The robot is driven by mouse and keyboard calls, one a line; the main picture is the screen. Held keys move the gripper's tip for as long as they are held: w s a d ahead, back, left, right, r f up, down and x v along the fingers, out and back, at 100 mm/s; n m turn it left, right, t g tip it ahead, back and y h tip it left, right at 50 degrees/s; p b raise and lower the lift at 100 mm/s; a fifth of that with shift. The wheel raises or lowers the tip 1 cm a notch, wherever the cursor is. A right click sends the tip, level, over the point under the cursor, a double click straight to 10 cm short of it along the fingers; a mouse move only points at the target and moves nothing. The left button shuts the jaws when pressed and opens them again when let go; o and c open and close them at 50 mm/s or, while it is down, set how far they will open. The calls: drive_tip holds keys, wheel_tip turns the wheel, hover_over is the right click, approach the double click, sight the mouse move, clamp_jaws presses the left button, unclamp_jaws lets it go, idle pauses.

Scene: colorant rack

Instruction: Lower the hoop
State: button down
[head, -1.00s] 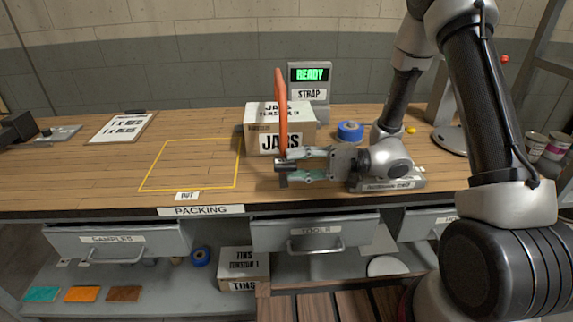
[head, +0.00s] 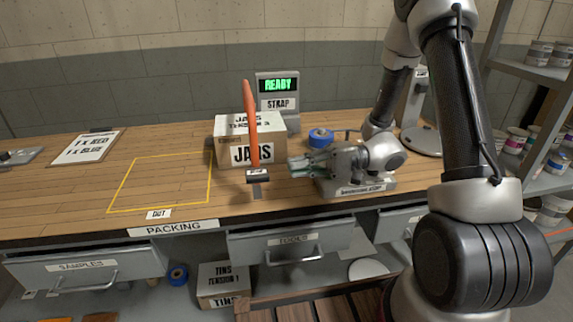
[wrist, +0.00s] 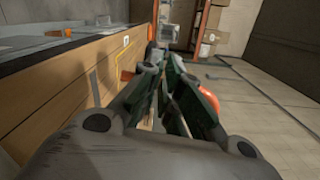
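The orange hoop (head: 251,125) stands upright on the bench in the head view, seen edge-on in front of the jars box. A dark handle with a small label (head: 258,178) is at its foot. My gripper (head: 291,166) is just right of the handle, pointing left at it, with a visible space between. In the wrist view my gripper (wrist: 165,58) shows a narrow gap between its fingers with nothing held; I read it as open. Orange parts of the hoop (wrist: 126,76) show on either side of the fingers, partly hidden by them.
The box marked JARS (head: 228,148) sits directly behind the hoop. The strap display (head: 278,86) reads READY. A blue tape roll (head: 321,137) lies behind my gripper. A yellow outline (head: 125,184) marks clear bench at left. The tools drawer (head: 290,245) is below.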

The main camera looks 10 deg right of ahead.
drive_tip(key=a+r+n+g+h, duration=0.15)
drive_tip(key=r+n+h, duration=0.25)
drive_tip(key=r+n, duration=0.4)
drive_tip(key=a+r+n+t+h, duration=0.15)
drive_tip(key=r+n+h, duration=0.25)
drive_tip(key=r+n, duration=0.4)
drive_tip(key=n, duration=0.3)
hover_over(262, 171)
drive_tip(key=shift+h, duration=0.4)
drive_tip(key=f, duration=0.8)
drive_tip(key=shift+w+d+f, duration=0.25)
drive_tip(key=shift+f, duration=0.05)
drive_tip(key=f, duration=0.3)
drive_tip(key=shift+s+a+f, duration=0.15)
drive_tip(key=shift+a+f, duration=0.1)
drive_tip(key=shift+f, duration=0.55)
